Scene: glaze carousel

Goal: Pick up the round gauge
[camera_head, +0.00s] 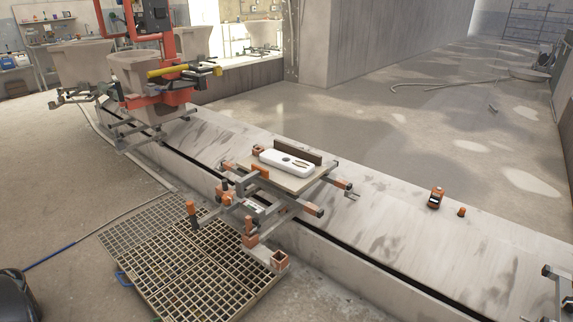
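A white, rounded, oblong tray or case (270,155) lies on a flat board (296,186) on a metal stand in the middle of the view. A small dark round thing (286,158) shows on its top and may be the round gauge; it is too small to tell for sure. I see neither of my grippers for certain.
A dark upright strip (291,149) stands behind the white tray. Metal arms with orange ends (245,205) jut out around the stand. A floor grating (180,265) lies in front. A carousel with grey basins (150,85) stands back left. The ledge at right is mostly clear.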

